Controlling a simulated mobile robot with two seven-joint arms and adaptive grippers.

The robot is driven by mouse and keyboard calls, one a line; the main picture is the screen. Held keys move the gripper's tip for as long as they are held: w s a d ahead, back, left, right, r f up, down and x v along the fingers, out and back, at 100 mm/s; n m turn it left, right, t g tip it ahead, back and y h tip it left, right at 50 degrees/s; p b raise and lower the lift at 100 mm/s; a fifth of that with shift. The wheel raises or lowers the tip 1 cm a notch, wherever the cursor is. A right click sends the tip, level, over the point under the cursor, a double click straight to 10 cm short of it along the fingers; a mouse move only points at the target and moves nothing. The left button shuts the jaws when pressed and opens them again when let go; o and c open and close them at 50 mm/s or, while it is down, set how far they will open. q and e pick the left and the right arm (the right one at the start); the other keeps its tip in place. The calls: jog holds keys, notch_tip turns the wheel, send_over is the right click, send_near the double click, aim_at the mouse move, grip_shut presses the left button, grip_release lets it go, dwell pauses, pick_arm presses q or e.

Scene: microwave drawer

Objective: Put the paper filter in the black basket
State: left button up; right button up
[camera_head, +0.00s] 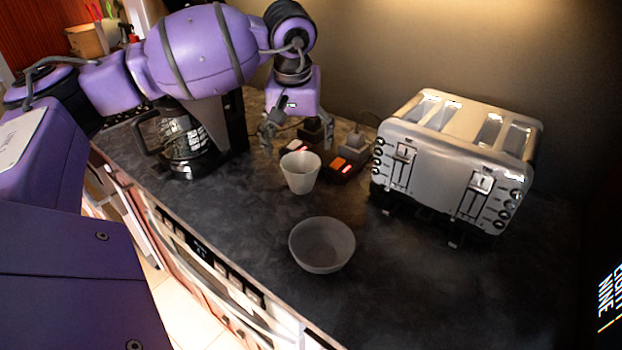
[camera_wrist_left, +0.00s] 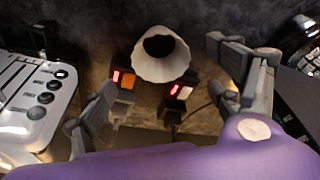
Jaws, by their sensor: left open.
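A pale, cup-shaped paper filter (camera_head: 300,172) stands upright on the dark counter in the head view. In the left wrist view the filter (camera_wrist_left: 153,70) has a wavy white rim and a dark middle. My left gripper (camera_head: 296,138) is open and empty, just behind and above the filter, pointing down. In the left wrist view its fingers stand apart on either side of the filter, touching nothing that I can see. A dark grey bowl (camera_head: 322,262) stands nearer the front; I cannot tell whether it is the black basket. My right gripper is not in view.
A coffee maker with a glass jug (camera_head: 185,145) stands left of the gripper, under my arm. Sockets with red lights (camera_head: 347,168) and plugs lie behind the filter. A silver toaster (camera_head: 450,165) stands at the right. The counter (camera_head: 430,290) is clear at the front right.

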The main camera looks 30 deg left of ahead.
aim_at(301, 162)
pick_arm(q)
jog(key=x, duration=0.5)
jog(key=p+x, duration=0.1)
jog(key=x, duration=0.2)
jog(key=shift+w+a+f, duration=0.15)
jog(key=shift+w, duration=0.2)
jog(key=shift+f, duration=0.1)
jog(key=c, duration=0.9)
jog(key=shift+c, duration=0.7)
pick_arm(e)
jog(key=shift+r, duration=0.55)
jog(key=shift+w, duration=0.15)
